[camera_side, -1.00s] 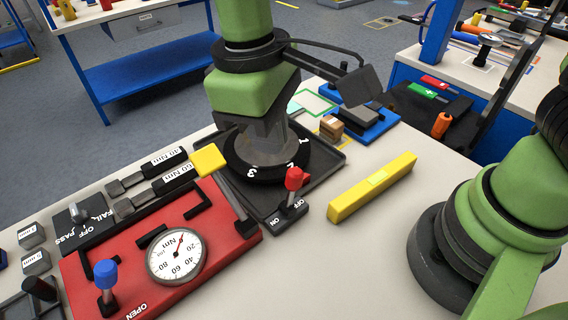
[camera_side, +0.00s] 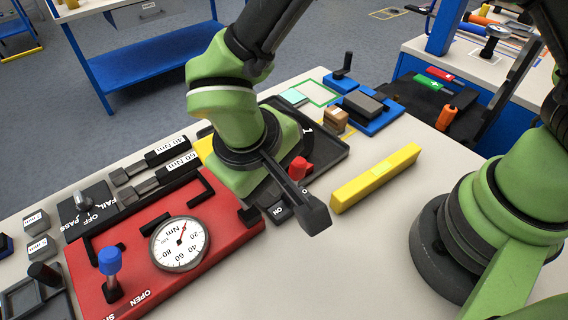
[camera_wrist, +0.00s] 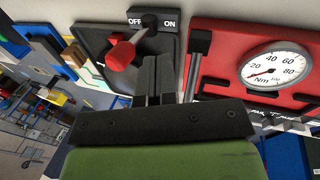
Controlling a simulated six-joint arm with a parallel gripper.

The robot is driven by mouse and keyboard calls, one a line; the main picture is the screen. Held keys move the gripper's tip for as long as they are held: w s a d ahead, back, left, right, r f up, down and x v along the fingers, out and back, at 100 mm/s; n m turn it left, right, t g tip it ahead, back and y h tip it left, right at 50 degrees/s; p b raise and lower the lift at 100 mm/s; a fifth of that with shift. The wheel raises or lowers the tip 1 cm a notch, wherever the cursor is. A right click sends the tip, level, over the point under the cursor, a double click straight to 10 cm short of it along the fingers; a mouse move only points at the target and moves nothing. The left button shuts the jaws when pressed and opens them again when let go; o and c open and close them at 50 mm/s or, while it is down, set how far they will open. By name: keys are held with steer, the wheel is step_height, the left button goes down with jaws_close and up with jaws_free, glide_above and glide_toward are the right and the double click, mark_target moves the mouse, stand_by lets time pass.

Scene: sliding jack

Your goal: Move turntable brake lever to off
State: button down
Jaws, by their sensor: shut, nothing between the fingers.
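The turntable brake lever has a red knob (camera_side: 301,168) on a black base marked ON and OFF. In the side view my wrist covers part of it. In the wrist view the red knob (camera_wrist: 123,52) is left of my fingers, and its shaft leans toward the OFF-marked side of the base (camera_wrist: 150,22). My gripper (camera_wrist: 159,68) is shut and empty, with its fingertips close beside the lever on the ON side. I cannot tell whether they touch it. In the side view the fingers are hidden behind my wrist. The turntable is mostly hidden too; a numeral 1 shows.
A red panel (camera_side: 140,285) with a round gauge (camera_side: 180,243) and a blue-topped lever (camera_side: 110,262) lies to the left. A yellow bar (camera_side: 376,178) lies to the right. A small brown box (camera_side: 335,120) and a blue fixture (camera_side: 378,122) stand behind.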

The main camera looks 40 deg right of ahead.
steer(key=shift+w+d+f, duration=0.1)
steer(key=shift+w+d, duration=0.05)
steer(key=shift+d, duration=0.6)
steer(key=shift+w+d+f, duration=0.1)
steer(key=shift+d, duration=0.6)
steer(key=shift+d, duration=1.35)
steer(key=a+r, duration=0.3)
steer(key=a, duration=0.1)
step_height(320, 180, up, 16)
steer(key=m+t+y, duration=0.2)
steer(key=y, duration=0.2)
glide_above(300, 162)
steer(key=s+d, duration=0.3)
steer(key=d, duration=0.2)
steer(key=s+d+r+m+t+y, duration=0.1)
steer(key=s+d+r+m+t, duration=0.1)
steer(key=s+d, duration=0.4)
steer(key=s+m+t, duration=0.1)
steer(key=t, duration=0.1)
steer(key=shift+d+r+t, duration=0.15)
steer(key=shift+d+t, duration=0.05)
steer(key=shift+t, duration=0.1)
